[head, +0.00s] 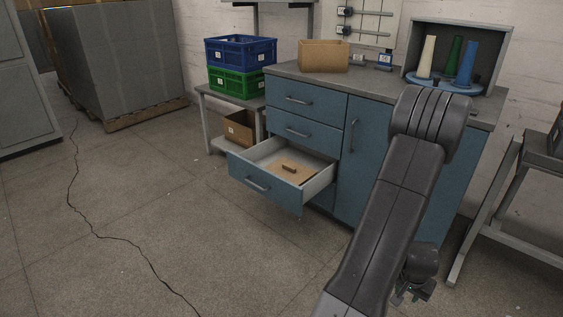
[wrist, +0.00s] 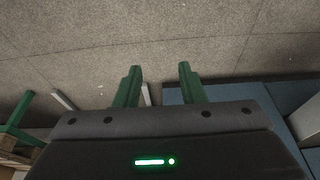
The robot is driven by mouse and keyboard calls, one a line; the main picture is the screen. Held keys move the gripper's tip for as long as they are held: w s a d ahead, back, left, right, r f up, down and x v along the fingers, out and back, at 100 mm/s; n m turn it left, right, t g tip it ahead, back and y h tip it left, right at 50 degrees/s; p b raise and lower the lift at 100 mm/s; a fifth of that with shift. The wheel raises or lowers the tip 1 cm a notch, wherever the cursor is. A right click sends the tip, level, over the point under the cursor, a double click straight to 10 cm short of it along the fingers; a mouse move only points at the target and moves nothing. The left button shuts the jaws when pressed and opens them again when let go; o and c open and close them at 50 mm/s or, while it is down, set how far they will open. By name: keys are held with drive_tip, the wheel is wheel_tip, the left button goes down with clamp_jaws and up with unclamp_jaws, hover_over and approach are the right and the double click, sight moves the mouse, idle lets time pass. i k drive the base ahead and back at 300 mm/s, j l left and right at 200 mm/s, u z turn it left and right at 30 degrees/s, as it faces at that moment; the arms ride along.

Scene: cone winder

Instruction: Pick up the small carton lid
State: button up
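A flat light-brown piece with a small dark raised block on it, which looks like the carton lid (head: 296,172), lies inside the open drawer (head: 262,183) of the blue cabinet. An open-topped tan carton (head: 323,56) stands on the cabinet's worktop. My gripper shows small and dark in the head view (head: 412,291), low beside my arm, to the right of the drawer and apart from the lid. In the wrist view its two green fingers (wrist: 158,73) are spread with nothing between them. I cannot make out the lid in the wrist view.
Blue and green crates (head: 241,60) stand on a side table left of the cabinet (head: 353,165), with a brown box (head: 240,128) on its lower shelf. A round blue tray (head: 443,86) with cones is on the worktop's right.

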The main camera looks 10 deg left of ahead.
sight(293, 171)
drive_tip(key=i+j, duration=2.45)
drive_tip(key=i, duration=0.1)
